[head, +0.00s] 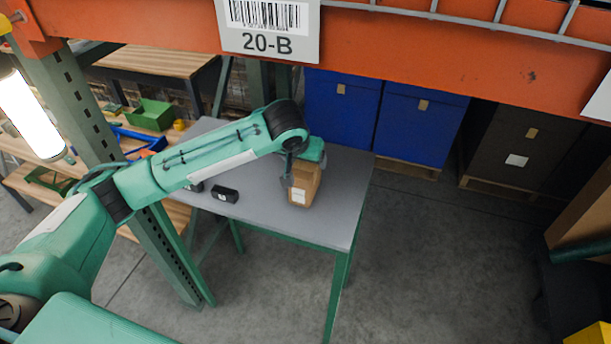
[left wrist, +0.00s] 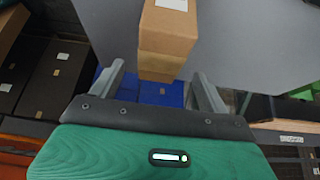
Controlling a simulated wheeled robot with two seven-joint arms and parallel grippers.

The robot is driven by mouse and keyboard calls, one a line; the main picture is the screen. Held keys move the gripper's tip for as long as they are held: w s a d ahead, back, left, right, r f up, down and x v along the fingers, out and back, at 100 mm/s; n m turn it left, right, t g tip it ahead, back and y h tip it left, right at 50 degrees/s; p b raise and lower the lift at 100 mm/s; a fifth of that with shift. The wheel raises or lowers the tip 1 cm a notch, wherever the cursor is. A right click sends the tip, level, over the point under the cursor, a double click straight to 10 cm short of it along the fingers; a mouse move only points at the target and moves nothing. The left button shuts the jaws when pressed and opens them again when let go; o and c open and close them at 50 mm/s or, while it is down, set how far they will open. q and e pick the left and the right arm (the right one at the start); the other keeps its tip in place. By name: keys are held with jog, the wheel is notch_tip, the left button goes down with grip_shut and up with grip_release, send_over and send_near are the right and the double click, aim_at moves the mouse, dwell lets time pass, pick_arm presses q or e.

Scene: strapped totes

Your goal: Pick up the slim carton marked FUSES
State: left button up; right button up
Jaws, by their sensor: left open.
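A slim brown carton (head: 301,189) stands upright on the grey table, with a white label on its front. Its print is too small to read as FUSES. In the left wrist view the carton (left wrist: 167,35) lies ahead, between the lines of the two fingers, with a white label at the top edge. My left gripper (head: 301,174) is at the carton's upper part, its fingers apart. The left wrist view shows the fingers (left wrist: 157,72) open, one on each side of the carton's near end; contact cannot be told. My right gripper is not in view.
The grey table (head: 335,215) also bears a small black object (head: 224,193) left of the carton. An orange rack beam (head: 420,50) crosses above. Blue totes (head: 342,110) stand behind the table. A green rack post (head: 95,120) stands at left.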

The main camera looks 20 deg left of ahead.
aim_at(305, 165)
pick_arm(q)
jog(key=shift+w+f, duration=0.2)
jog(key=shift+f, duration=0.1)
jog(key=shift+w+f+p, duration=0.2)
jog(key=shift+f+p, duration=0.25)
jog(key=shift+f, duration=0.05)
jog(key=p+x, duration=0.1)
jog(key=x, duration=0.2)
jog(key=shift+f, duration=0.35)
jog(key=shift+w+f, duration=0.15)
jog(key=shift+f, duration=0.25)
jog(key=shift+f+p, duration=0.2)
jog(key=shift+p, duration=0.4)
jog(key=c, duration=1.3)
jog(key=shift+o, duration=0.2)
